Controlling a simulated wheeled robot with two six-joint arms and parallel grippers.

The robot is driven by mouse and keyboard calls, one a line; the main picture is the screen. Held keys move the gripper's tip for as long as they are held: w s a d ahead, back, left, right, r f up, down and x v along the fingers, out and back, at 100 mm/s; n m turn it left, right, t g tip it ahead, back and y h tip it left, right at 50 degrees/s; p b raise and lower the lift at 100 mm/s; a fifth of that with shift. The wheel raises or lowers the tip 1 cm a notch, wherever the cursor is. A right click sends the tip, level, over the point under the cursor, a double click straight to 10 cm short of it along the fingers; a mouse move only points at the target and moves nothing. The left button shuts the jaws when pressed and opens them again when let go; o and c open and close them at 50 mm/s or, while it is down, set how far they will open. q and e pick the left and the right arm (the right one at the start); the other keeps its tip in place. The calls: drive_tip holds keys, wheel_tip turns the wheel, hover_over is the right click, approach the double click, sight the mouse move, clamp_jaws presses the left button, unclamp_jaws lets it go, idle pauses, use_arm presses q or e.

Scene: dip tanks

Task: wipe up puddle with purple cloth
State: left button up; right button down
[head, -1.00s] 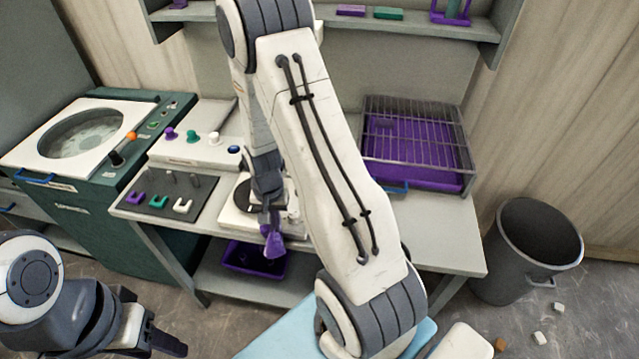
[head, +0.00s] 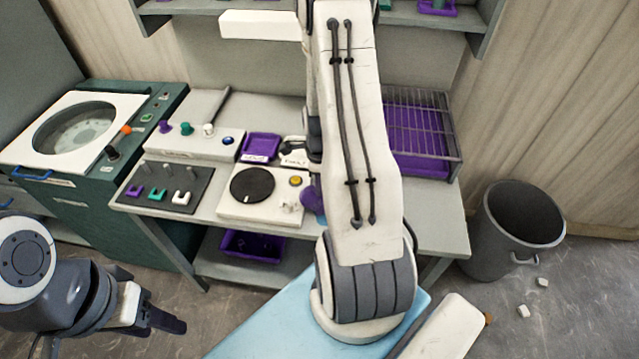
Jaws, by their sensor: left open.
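The purple cloth (head: 313,201) shows as a small bunched piece at the left edge of my right forearm, by the right side of the white turntable unit. My right gripper is almost wholly hidden behind that forearm. The cloth has travelled with it, so it appears shut on the cloth. My left gripper (head: 165,321) is open and empty at the lower left, over the floor in front of the bench. I cannot make out a puddle. The bench top behind my right arm is hidden.
The bench (head: 437,212) holds the turntable unit (head: 228,207), a purple tray (head: 260,147), a knob panel (head: 185,143) and a wire rack (head: 425,120) over a purple basin. A purple bin (head: 252,247) sits on the lower shelf. A grey waste bin (head: 515,235) stands right, near small white blocks.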

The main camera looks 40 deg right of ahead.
wheel_tip(320, 180, down, 8)
drive_tip(key=b, duration=0.5)
drive_tip(key=shift+r, duration=0.35)
unclamp_jaws()
